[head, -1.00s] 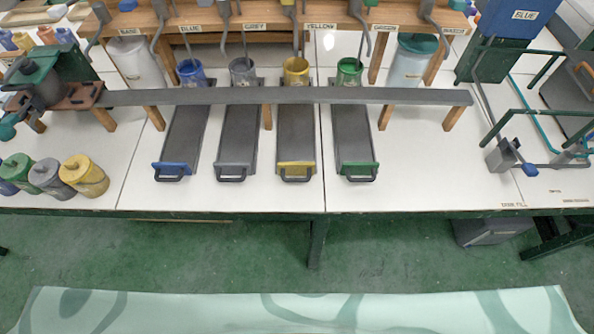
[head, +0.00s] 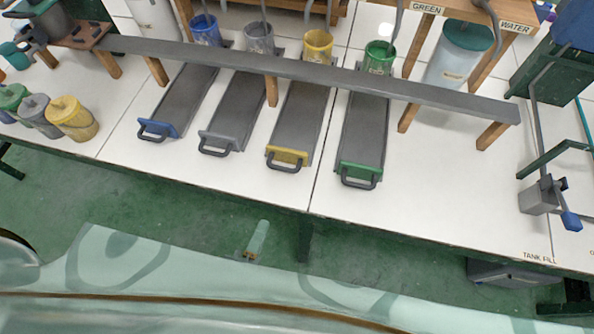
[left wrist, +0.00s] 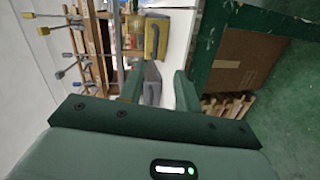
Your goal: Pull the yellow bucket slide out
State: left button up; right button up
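The yellow bucket slide (head: 301,118) is a long grey board on the white table, with a yellow front end and a dark handle (head: 285,166) near the front edge. It runs back under a grey beam. The yellow bucket (head: 318,44) stands at its far end. A green piece of my left gripper (head: 258,238) shows in front of the table, apart from the handle. In the left wrist view my left gripper (left wrist: 160,88) has its fingers apart, with a grey shape visible beyond the gap. My right gripper is not in view.
Blue (head: 182,100), grey (head: 238,110) and green (head: 363,132) slides lie alongside. The grey beam (head: 300,70) crosses above them on wooden legs. Several lidded pots (head: 74,118) stand at the left. Table right of the green slide is clear up to a lever (head: 555,200).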

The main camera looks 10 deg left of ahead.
pick_arm(q)
jog(key=w+f, duration=0.1)
jog(key=w, duration=0.4)
jog(key=w+n+b, duration=0.1)
jog(key=w, duration=0.4)
jog(key=w+f+n+y, duration=0.1)
jog(key=w, duration=0.4)
jog(key=shift+w+f, duration=0.3)
jog(key=shift+w, duration=0.1)
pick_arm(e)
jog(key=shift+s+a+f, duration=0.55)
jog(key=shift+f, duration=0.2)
pick_arm(q)
grip_shut()
